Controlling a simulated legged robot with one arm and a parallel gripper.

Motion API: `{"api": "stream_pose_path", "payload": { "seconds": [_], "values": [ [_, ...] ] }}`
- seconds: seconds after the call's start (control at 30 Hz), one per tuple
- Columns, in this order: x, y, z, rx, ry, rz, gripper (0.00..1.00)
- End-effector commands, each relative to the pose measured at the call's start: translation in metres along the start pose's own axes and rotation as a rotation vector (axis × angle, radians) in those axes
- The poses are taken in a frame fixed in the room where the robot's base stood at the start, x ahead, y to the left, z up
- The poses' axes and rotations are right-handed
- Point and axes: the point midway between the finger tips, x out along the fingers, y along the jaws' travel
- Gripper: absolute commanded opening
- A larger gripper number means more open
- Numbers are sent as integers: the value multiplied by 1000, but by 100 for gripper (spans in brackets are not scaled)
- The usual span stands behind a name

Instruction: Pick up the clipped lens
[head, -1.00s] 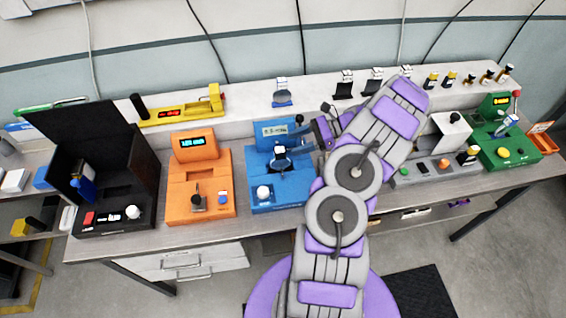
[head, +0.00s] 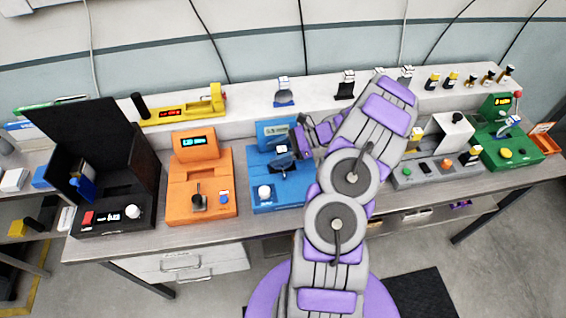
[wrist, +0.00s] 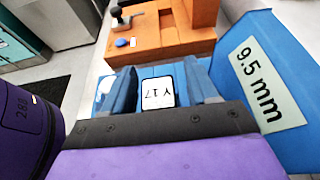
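A clipped lens with a white label and dark edges (head: 281,151) sits upright at the blue device (head: 297,190). In the wrist view the white label reading "Y 17" (wrist: 159,92) stands between two blue upright pieces. I cannot tell whether these pieces belong to the device. My gripper (head: 298,141) is just right of the clipped lens, by the device's display. Its fingertips are not clear, and the dark gripper body hides the label's near surroundings. I cannot tell whether it touches the lens.
The device's "9.5 mm" display (wrist: 262,82) is close on the right in the wrist view. An orange device (head: 226,190) stands to the left, a green device (head: 520,150) to the right. Similar labelled clips stand on the back shelf, one with a blue base (head: 284,92).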

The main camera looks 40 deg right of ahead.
Motion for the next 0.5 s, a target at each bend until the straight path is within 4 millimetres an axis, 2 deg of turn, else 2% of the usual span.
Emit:
{"api": "stream_pose_path", "payload": {
  "seconds": [0.07, 0.5],
  "values": [
    [0, 0, 0, 0, 0, 1, 50],
    [-3, -3, -4, 4, -3, 1, 8]
  ]
}}
